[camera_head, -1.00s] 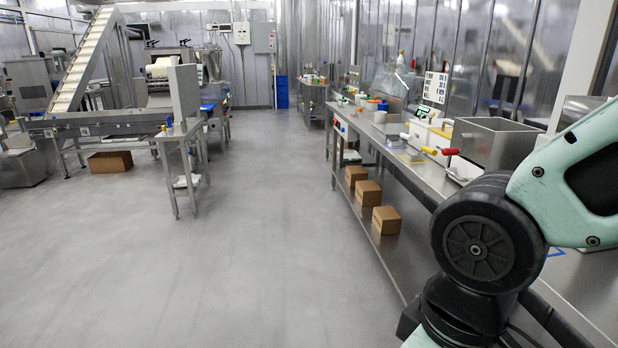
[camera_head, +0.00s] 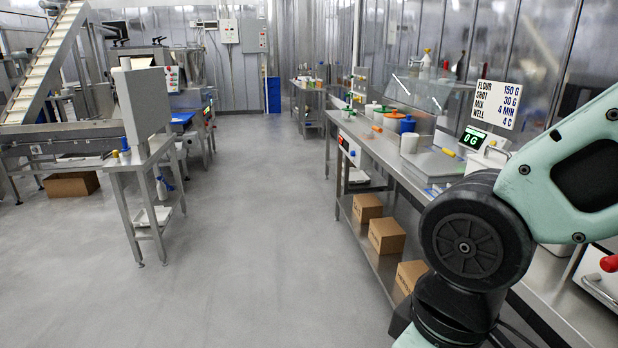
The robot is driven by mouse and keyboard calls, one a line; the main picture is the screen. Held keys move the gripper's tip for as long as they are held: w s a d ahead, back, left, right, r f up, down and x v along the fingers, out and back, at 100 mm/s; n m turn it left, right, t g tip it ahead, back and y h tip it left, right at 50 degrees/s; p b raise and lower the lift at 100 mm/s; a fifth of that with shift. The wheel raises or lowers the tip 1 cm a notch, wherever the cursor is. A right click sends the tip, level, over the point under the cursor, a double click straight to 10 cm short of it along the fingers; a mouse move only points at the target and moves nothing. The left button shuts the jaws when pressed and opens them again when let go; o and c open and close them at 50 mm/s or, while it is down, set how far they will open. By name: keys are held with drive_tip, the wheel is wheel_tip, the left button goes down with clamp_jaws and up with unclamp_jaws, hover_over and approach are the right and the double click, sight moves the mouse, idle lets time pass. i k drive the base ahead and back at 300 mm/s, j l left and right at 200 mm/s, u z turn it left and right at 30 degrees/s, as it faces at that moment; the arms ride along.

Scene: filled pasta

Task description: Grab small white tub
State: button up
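A small white tub (camera_head: 409,143) stands upright on the steel workbench (camera_head: 376,149) to the right, in front of a blue container (camera_head: 407,124). Another white tub (camera_head: 371,110) stands farther back on the same bench. A white container (camera_head: 481,163) with a handle on top sits nearer, partly hidden by my arm. I cannot tell which of these is the one named. My arm fills the lower right of the head view. My gripper is outside the frame.
A scale display (camera_head: 471,138) and a recipe sign (camera_head: 497,103) stand on the bench. Cardboard boxes (camera_head: 386,236) lie on its lower shelf. A steel side table (camera_head: 132,160) stands at the left. The grey floor between them (camera_head: 250,220) is clear.

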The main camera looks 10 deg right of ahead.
sight(409, 142)
drive_tip(key=i+j, duration=0.1)
drive_tip(key=i, duration=1.9)
drive_tip(key=i+z, duration=0.35)
drive_tip(key=i+j+z, duration=0.3)
drive_tip(key=i, duration=0.25)
drive_tip(key=i+j+z, duration=0.2)
drive_tip(key=i+z, duration=0.15)
drive_tip(key=i, duration=0.1)
